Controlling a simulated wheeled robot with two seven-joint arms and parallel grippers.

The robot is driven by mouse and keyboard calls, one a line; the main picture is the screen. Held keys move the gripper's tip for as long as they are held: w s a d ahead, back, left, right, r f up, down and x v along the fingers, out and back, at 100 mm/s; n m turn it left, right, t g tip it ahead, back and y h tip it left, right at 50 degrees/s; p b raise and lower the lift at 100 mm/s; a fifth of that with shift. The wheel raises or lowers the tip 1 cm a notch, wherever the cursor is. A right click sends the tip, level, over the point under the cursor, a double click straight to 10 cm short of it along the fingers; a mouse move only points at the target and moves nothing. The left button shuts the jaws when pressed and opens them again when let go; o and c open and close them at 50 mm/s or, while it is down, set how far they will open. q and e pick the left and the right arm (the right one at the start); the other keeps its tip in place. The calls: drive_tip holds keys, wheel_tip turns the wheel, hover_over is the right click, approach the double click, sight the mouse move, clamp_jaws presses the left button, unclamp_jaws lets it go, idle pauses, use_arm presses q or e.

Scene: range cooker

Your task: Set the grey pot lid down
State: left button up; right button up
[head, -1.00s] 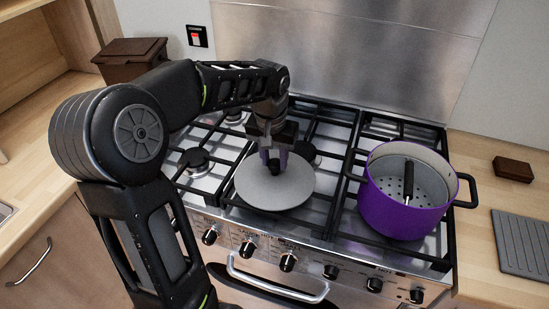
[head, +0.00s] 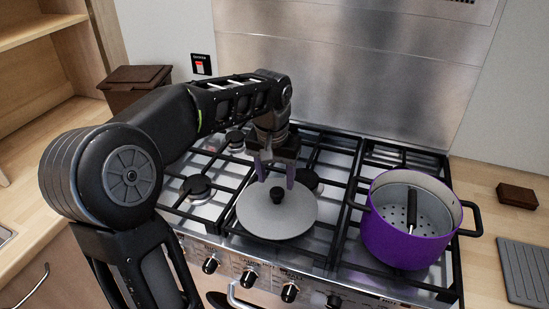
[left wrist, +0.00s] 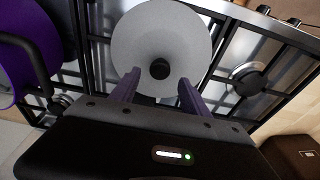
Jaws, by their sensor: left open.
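The grey pot lid (head: 262,217) is a round disc with a black knob (head: 277,194). It lies on the hob grates at the front middle of the cooker, left of the purple pot (head: 390,232). My left gripper (head: 275,178) is open, just behind and above the knob, its fingers apart from it. In the left wrist view the lid (left wrist: 150,40) lies beyond the two spread fingers (left wrist: 157,88), with the knob clear of them. The purple pot stands upright on the right grates with a perforated insert and a black handle inside. My right gripper is not in view.
The cooker's metal splashback (head: 340,70) rises behind the grates. A brown box (head: 135,88) stands on the left counter. A small brown block (head: 517,195) and a grey ribbed board (head: 525,270) lie on the right counter. The left grates around the burner (head: 197,187) are free.

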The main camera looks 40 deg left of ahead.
use_arm(q)
wheel_tip(320, 180, up, 8)
drive_tip(key=s, duration=0.1)
drive_tip(key=shift+d, duration=0.25)
